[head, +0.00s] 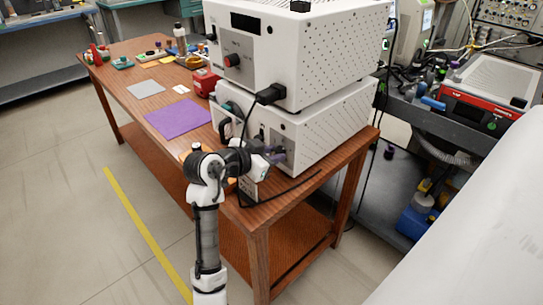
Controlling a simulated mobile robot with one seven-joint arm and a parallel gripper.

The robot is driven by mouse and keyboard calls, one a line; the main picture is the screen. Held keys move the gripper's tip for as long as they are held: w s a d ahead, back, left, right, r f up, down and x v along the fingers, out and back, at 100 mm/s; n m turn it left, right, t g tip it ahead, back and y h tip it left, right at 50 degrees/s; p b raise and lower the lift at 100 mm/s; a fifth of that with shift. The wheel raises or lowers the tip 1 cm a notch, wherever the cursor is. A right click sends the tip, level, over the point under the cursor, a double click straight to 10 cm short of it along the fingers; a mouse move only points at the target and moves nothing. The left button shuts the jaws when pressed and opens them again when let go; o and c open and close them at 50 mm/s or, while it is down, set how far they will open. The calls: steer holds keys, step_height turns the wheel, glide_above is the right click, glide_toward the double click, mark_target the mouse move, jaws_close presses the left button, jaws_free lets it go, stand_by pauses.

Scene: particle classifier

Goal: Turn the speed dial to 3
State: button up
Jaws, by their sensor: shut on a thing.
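Two white boxy instruments are stacked on the wooden table. My arm reaches in from the bottom, and my gripper (274,153) is at the front panel of the lower instrument (318,133), near its right end. It is shut on what appears to be the speed dial there. The fingers and wrist mostly hide the dial, and its numbers and pointer cannot be read. The upper instrument (318,45) has a dark round knob (232,60) on its front, apart from my gripper.
A black cable with a plug (270,94) hangs in front of the instruments, close to my wrist. Open floor is at the left.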

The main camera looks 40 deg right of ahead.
steer(key=m+b, duration=0.1)
steer(key=t+b, duration=0.1)
steer(key=b, duration=0.1)
steer(key=shift+s+f+m+t, duration=0.1)
steer(key=shift+f+m+t, duration=0.2)
steer(key=shift+m, duration=0.1)
steer(key=shift+r+m+t+b, duration=0.15)
steer(key=shift+m+t+b, duration=0.35)
steer(key=shift+m+b, duration=0.45)
steer(key=o, duration=1)
steer(key=shift+s+r, duration=0.1)
steer(key=v, duration=1.3)
steer(key=shift+a, duration=0.4)
